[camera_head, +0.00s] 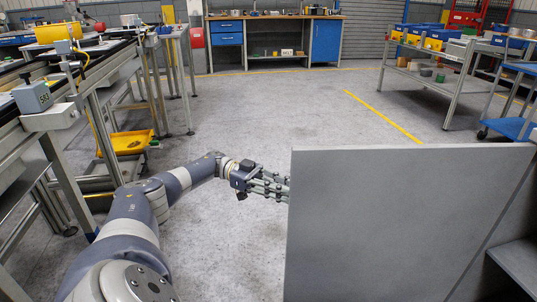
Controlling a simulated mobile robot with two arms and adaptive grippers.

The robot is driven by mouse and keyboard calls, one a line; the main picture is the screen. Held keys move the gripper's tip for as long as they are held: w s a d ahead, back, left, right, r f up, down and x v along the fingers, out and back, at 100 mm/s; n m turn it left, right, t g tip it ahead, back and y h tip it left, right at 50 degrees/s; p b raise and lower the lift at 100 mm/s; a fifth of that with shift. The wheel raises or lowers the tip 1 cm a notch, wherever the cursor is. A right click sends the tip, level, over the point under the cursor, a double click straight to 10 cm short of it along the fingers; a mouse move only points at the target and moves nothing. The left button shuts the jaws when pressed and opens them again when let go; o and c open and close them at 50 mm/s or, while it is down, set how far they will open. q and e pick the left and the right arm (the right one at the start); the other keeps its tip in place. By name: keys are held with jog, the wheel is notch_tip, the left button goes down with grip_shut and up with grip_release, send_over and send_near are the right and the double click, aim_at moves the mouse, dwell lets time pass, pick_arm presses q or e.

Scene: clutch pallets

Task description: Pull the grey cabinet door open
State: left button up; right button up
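The grey cabinet door (390,225) is a large flat panel in the lower right of the head view. It stands out from the cabinet, whose grey shelf (518,262) shows at the right edge. No handle shows on the face in view. My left arm comes in from the lower left. My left gripper (279,187) is at the door's left edge, its fingers pointing right. The fingertips end at or behind that edge, so I cannot tell whether they touch the door or how far they are closed. My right gripper is not in view.
A workbench line (65,115) with metal legs and a yellow tray (126,142) runs along the left. Grey floor (270,115) lies clear beyond the door. A blue workbench (275,17) stands at the back, and a metal cart (452,90) at the right.

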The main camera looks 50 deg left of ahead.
pick_arm(q)
jog(key=shift+v, duration=2.7)
jog(key=shift+s, duration=0.1)
jog(key=shift+f, duration=0.1)
